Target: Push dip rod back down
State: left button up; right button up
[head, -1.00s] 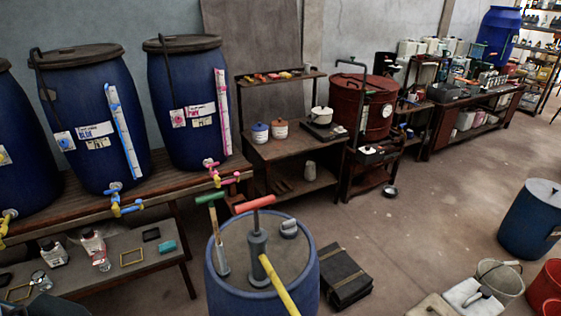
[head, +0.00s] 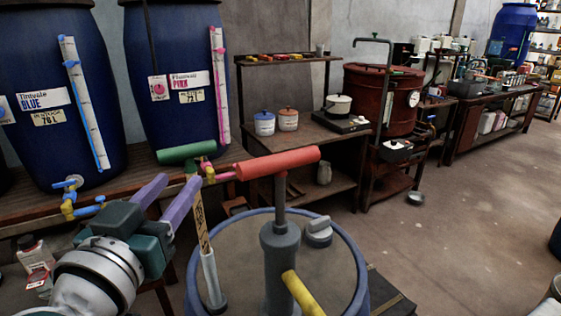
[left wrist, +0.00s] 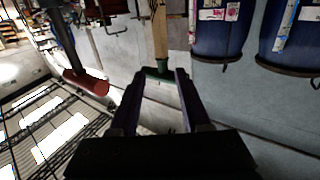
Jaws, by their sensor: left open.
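The dip rod has a green T-handle (head: 186,153) and a marked wooden scale (head: 201,222). It stands nearly upright in a light grey tube on the lid of the blue drum (head: 362,262), with a length of scale exposed above the tube. My left gripper (head: 180,179) is open and empty, its purple fingers just left of and below the handle. In the left wrist view the handle (left wrist: 158,73) shows between the fingertips (left wrist: 159,80); I cannot tell whether they touch it. My right gripper is not in view.
A grey hand pump (head: 281,250) with a red T-handle (head: 278,162) and yellow spout stands close right of the rod. A grey cap (head: 318,231) sits on the lid. Blue vats (head: 180,85) with taps stand on a bench behind. Open floor lies to the right.

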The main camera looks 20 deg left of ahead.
aim_at(192, 164)
pick_arm(q)
jog(key=shift+w+a+f, duration=0.15)
jog(key=shift+w+a, duration=0.05)
jog(key=shift+a, duration=0.1)
jog(key=shift+w, duration=0.4)
jog(key=x, duration=0.8)
jog(key=shift+w+a+b, duration=0.15)
jog(key=shift+w+b, duration=0.1)
jog(key=shift+b, duration=0.1)
jog(key=shift+c, duration=0.3)
grip_shut()
